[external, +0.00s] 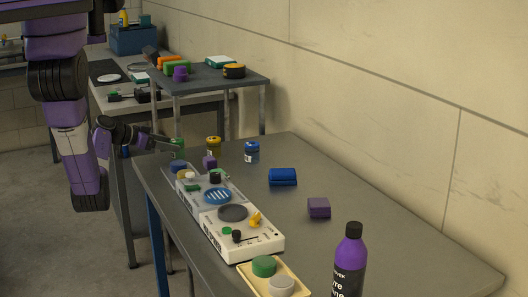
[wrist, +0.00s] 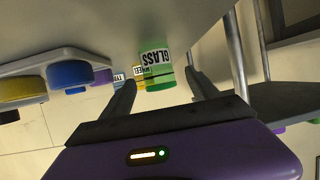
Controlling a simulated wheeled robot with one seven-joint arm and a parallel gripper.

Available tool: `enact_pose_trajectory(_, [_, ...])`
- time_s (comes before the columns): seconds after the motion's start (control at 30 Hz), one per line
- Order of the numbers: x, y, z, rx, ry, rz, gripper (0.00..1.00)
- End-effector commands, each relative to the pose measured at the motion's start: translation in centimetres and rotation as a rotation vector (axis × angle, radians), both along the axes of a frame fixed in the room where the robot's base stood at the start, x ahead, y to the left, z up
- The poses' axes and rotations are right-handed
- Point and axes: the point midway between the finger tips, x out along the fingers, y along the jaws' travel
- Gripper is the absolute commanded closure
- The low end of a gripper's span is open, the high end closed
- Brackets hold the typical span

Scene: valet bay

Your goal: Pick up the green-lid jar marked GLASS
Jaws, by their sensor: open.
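The green-lid jar marked GLASS (wrist: 154,62) shows upside down in the wrist view, in line with the gap between my fingertips. In the external view the jar (external: 178,150) stands at the far left end of the grey table. My gripper (external: 170,141) is open and empty, reaching toward it from the left at about lid height. In the wrist view my gripper (wrist: 160,80) has one finger on each side of the jar's outline. I cannot tell whether the fingertips are level with it or short of it.
A yellow-lid jar (external: 213,147) and a blue-lid jar (external: 252,153) stand to the right of the green one. White panels with knobs (external: 240,240) lie in front. A blue block (external: 283,177), a purple block (external: 319,208) and a purple bottle (external: 350,262) share the table.

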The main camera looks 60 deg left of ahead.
Motion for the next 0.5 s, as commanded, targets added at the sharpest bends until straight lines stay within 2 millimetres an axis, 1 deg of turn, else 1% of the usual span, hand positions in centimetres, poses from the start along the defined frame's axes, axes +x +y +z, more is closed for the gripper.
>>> enact_pose_trajectory(0.03, [0.6, 0.0, -0.1, -0.001, 0.001, -0.002, 0.30])
enact_pose_trajectory(0.27, [2.9, 0.1, -0.8, -0.001, 0.001, -0.003, 0.30])
enact_pose_trajectory(0.4, [4.9, 0.1, -1.7, -0.001, 0.001, -0.003, 0.30])
enact_pose_trajectory(0.5, [5.8, 0.3, -2.2, -0.001, 0.000, -0.001, 0.30])
